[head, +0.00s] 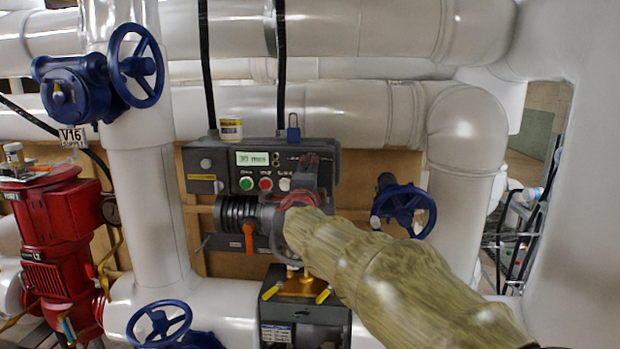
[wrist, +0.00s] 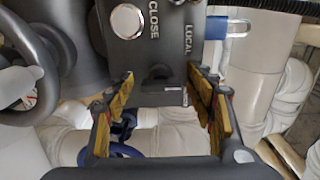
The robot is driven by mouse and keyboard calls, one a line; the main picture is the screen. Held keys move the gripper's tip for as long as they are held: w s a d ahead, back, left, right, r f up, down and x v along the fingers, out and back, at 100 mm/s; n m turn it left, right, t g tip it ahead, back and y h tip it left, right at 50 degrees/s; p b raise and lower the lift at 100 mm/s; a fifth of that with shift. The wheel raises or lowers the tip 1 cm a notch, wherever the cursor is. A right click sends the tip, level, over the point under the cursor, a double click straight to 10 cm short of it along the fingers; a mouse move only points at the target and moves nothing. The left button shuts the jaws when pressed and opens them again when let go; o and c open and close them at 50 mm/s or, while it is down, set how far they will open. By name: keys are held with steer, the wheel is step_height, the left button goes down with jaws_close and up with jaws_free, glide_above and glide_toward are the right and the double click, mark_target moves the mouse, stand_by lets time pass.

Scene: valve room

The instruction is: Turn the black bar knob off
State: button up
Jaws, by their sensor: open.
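The black bar knob (wrist: 160,75) sits on the dark control panel in the wrist view, just past the white round button and the words CLOSE and LOCAL. My gripper (wrist: 161,84) is open, with a yellow-lined finger on each side of the knob. There is a gap on both sides, and I cannot tell any contact. In the head view my gripper (head: 314,172) is at the right part of the grey control box (head: 215,162), and it and my arm hide the knob there.
The box bears a lit display (head: 252,158), a green button (head: 246,184) and a red button (head: 265,184). A blue padlock (head: 293,130) and a yellow can (head: 231,129) are on top. A blue handwheel (head: 404,212) is at right. A black handwheel (wrist: 35,80) is left in the wrist view.

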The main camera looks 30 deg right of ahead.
steer(key=v, duration=1.2)
stand_by(0.3)
